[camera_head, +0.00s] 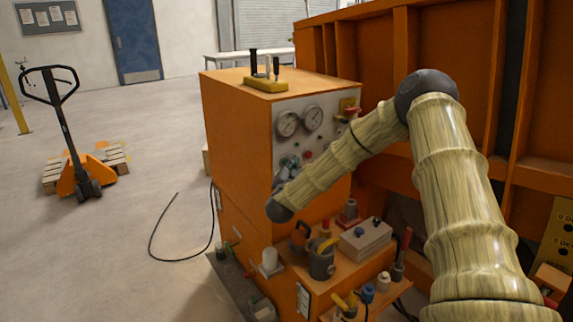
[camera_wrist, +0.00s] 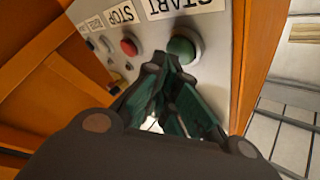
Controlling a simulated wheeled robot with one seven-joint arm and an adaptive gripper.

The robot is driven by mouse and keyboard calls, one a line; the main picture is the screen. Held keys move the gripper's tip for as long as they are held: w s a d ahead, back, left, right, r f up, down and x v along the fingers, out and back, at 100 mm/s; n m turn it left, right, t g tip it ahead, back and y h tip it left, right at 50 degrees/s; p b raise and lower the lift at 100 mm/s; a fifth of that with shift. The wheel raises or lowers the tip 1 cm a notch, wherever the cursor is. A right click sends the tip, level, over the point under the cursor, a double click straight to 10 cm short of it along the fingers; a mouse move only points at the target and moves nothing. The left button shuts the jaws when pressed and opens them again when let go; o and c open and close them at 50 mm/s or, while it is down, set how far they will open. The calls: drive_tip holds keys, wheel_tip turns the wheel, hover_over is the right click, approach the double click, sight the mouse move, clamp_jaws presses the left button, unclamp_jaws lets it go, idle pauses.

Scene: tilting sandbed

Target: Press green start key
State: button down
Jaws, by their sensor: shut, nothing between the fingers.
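The green start key (camera_wrist: 182,48) is a round button in a grey collar on the light control panel (camera_wrist: 158,30), under a START label, in the wrist view. My gripper (camera_wrist: 170,66) is shut and empty. Its dark green fingertips are just below the green key and cover its lower edge. I cannot tell whether they touch it. In the head view my gripper (camera_head: 288,166) is in front of the panel (camera_head: 330,128) on the orange cabinet. I cannot make out the green key there.
A red button (camera_wrist: 129,46) under a STOP label is left of the green key. Gauges (camera_head: 300,121) are higher on the panel. A ledge with a box (camera_head: 366,240), a mug (camera_head: 321,258) and tools is below my arm. A tall orange wall (camera_head: 460,80) stands to the right.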

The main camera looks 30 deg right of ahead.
drive_tip(key=shift+w, duration=0.35)
idle(0.6)
drive_tip(key=shift+s, duration=0.9)
drive_tip(key=s, duration=0.2)
drive_tip(key=s+p, duration=0.1)
drive_tip(key=s, duration=0.2)
drive_tip(key=shift+d, duration=0.2)
idle(0.4)
idle(0.6)
